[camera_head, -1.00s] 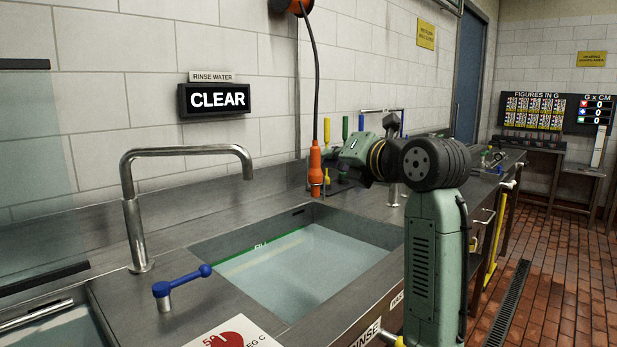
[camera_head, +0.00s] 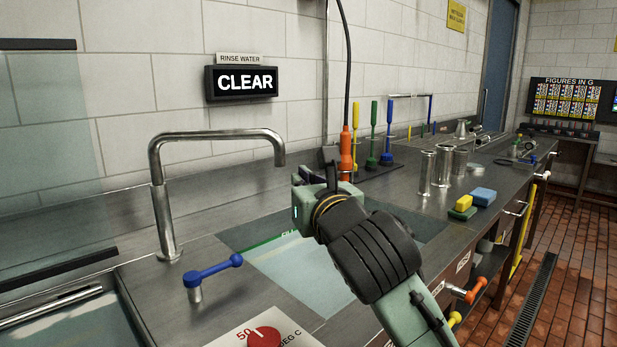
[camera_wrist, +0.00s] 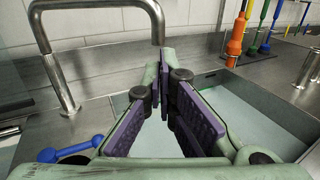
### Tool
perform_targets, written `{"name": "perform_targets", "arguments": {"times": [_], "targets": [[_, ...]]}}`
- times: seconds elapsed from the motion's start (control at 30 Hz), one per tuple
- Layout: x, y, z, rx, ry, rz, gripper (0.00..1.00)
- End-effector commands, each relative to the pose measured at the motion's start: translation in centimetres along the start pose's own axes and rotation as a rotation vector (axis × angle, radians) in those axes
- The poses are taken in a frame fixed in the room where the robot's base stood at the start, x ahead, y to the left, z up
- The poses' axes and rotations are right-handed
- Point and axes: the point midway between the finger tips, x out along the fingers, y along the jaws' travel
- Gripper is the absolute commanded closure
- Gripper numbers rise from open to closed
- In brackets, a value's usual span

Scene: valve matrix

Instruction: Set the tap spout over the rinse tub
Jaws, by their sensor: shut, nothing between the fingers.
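The metal tap spout (camera_head: 215,136) stands on an upright column at the left and reaches right, its outlet bent down. It also shows in the wrist view (camera_wrist: 100,4). The rinse tub (camera_head: 250,236), a sunken basin of water with a green fill line, lies to the right of the column. The outlet appears near the tub's back left corner; I cannot tell whether it is over the water. My gripper (camera_head: 302,180) is above the tub, right of the outlet and apart from it. In the wrist view its purple-padded fingers (camera_wrist: 166,72) are shut and empty.
A blue lever (camera_head: 213,270) stands in front of the tap column. A red dial (camera_head: 264,338) is at the front. Another basin (camera_head: 60,318) is at lower left.

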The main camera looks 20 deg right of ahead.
Motion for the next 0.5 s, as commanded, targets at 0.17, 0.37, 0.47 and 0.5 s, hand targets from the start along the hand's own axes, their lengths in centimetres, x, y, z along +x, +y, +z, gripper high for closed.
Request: {"name": "perform_targets", "arguments": {"times": [0.17, 0.37, 0.47, 0.5], "targets": [[4.1, 0.0, 0.3, 0.003, 0.003, 0.002, 1.0], [8.0, 0.0, 0.4, 0.003, 0.003, 0.001, 1.0], [9.4, 0.0, 0.2, 0.004, 0.003, 0.0, 1.0], [9.8, 0.0, 0.2, 0.004, 0.002, 0.001, 1.0]]}}
